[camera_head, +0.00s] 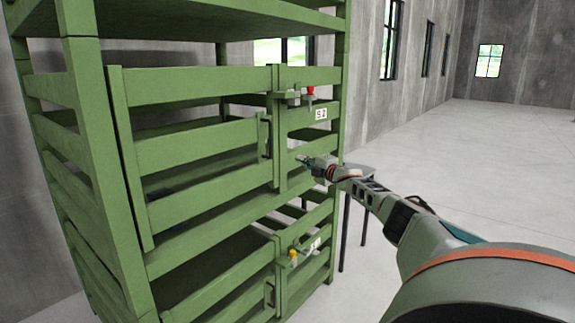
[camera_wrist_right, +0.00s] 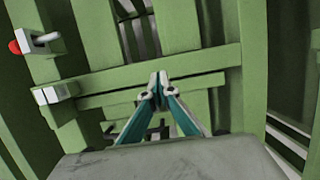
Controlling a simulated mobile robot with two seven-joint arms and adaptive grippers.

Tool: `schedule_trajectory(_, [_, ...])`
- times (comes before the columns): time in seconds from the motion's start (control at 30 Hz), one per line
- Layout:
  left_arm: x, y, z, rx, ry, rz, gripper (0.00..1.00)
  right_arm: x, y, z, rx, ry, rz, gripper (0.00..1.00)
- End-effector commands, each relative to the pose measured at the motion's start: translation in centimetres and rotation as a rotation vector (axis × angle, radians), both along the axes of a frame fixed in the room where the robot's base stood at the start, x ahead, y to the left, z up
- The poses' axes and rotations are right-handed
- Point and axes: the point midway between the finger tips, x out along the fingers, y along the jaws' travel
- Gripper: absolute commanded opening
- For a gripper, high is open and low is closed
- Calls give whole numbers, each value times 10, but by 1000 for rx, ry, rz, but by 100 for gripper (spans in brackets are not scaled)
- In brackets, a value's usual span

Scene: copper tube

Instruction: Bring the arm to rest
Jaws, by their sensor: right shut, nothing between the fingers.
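My right arm (camera_head: 400,210) comes in from the lower right of the head view and reaches to the green rack. My right gripper (camera_head: 305,160) is at the rack's front right, beside the upper gate and below its latch. In the right wrist view the fingers (camera_wrist_right: 158,88) meet at their tips, shut and empty, in front of green slats. I cannot tell whether the tips touch the rack. My left gripper is not in view.
The green rack (camera_head: 90,150) has an upper gate (camera_head: 200,140) with a red-knobbed latch (camera_head: 310,93) and a lower gate (camera_head: 225,280) with a yellow-knobbed latch (camera_head: 293,255). The red knob also shows in the wrist view (camera_wrist_right: 14,47). The floor (camera_head: 470,165) to the right is clear.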

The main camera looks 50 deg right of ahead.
Motion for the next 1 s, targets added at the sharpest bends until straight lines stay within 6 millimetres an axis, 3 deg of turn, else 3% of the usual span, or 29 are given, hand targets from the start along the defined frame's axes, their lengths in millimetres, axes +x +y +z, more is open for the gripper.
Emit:
schedule_trajectory(0.1, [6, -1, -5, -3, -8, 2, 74, -15, -17, -1, -2, 0, -4, 0])
schedule_trajectory(0.3, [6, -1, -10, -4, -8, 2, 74, -27, -31, -1, -2, 1, -4, 0])
schedule_trajectory(0.67, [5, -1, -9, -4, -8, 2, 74, -25, -27, -5, 1, 6, 5, 0])
schedule_trajectory(0.77, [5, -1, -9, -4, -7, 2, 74, -12, -5, -25, 17, 20, 32, 0])
schedule_trajectory(0.83, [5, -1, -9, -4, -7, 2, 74, 0, 20, -49, 36, 38, 62, 0])
schedule_trajectory(1.0, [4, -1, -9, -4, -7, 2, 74, 27, 103, -127, 110, 94, 148, 0])
